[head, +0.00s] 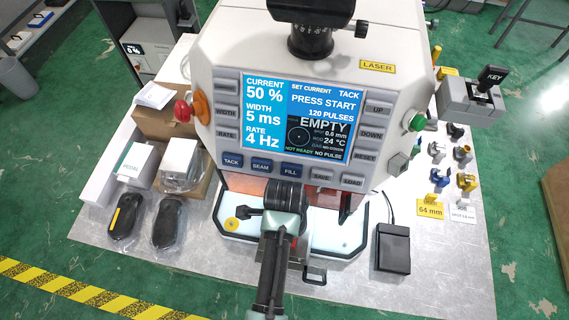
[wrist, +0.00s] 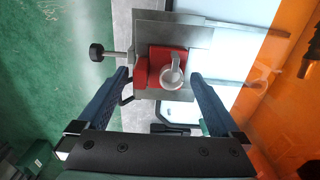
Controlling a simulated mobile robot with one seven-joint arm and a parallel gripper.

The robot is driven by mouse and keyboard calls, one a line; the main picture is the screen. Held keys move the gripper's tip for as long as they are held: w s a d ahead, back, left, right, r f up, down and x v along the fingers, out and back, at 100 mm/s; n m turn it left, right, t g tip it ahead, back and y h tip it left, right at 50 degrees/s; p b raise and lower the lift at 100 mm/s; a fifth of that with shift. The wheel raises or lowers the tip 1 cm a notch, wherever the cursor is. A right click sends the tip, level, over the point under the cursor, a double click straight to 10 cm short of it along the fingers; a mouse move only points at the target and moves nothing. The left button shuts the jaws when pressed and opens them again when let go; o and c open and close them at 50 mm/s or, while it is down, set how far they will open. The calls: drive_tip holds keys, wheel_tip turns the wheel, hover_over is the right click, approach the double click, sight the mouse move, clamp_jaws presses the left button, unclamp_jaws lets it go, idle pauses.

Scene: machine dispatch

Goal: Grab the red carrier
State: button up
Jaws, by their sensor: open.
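The red carrier (wrist: 143,72) shows in the wrist view, seated on a grey metal plate fixture (wrist: 185,38). A pale ring-shaped part (wrist: 172,74) sits on the carrier. My gripper (wrist: 160,77) is open, with one blue finger to each side of the carrier. Gaps show between the fingers and the red block, so nothing is held.
A black-knobbed screw (wrist: 97,52) sticks out left of the fixture. An orange panel (wrist: 275,75) stands close on the right. A black box (head: 393,248), several small coloured parts (head: 463,153) and bagged black items (head: 126,215) lie on the table (head: 330,285).

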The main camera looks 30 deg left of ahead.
drive_tip(key=shift+f, duration=0.75)
drive_tip(key=shift+c, duration=0.3)
drive_tip(key=c, duration=1.2)
drive_tip(key=shift+c, duration=0.3)
drive_tip(key=shift+w+r, duration=0.1)
drive_tip(key=shift+r, duration=0.05)
